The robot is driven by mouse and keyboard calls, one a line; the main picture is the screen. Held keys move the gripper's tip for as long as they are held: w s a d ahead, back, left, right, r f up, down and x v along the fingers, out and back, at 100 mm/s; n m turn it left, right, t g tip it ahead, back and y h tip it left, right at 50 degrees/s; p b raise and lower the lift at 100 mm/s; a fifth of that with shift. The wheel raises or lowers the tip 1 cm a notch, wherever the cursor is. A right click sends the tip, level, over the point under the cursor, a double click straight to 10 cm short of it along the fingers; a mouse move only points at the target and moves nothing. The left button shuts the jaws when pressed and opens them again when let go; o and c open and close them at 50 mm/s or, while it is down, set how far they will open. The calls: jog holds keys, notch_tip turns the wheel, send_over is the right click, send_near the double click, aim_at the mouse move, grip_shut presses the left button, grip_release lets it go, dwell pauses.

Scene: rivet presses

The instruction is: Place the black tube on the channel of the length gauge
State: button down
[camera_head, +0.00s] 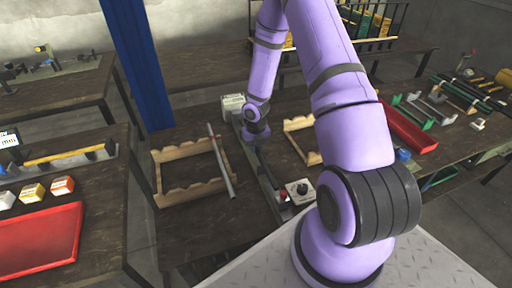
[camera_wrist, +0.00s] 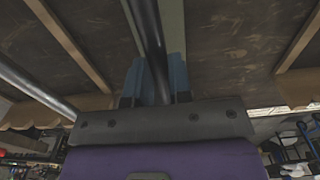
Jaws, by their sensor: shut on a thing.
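The black tube (camera_wrist: 148,28) is gripped between the blue-grey fingers of my gripper (camera_wrist: 157,78) in the wrist view. It runs lengthwise over or along the grey-green channel (camera_wrist: 173,28) of the length gauge; I cannot tell whether it touches the channel. In the head view my gripper (camera_head: 258,148) points down over the length gauge (camera_head: 282,208), between the two wooden racks. The tube shows there only as a dark strip (camera_head: 268,176) along the gauge. My arm hides part of the gauge's surroundings.
A wooden rack (camera_head: 157,172) with a grey tube (camera_head: 221,160) lies left of the gauge. Another rack (camera_head: 296,144) lies right, partly behind my arm. A red tray (camera_head: 405,128) lies farther right.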

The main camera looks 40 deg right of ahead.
jog(key=c, duration=1)
grip_release()
jog(key=shift+f, duration=0.1)
jog(key=shift+c, duration=0.2)
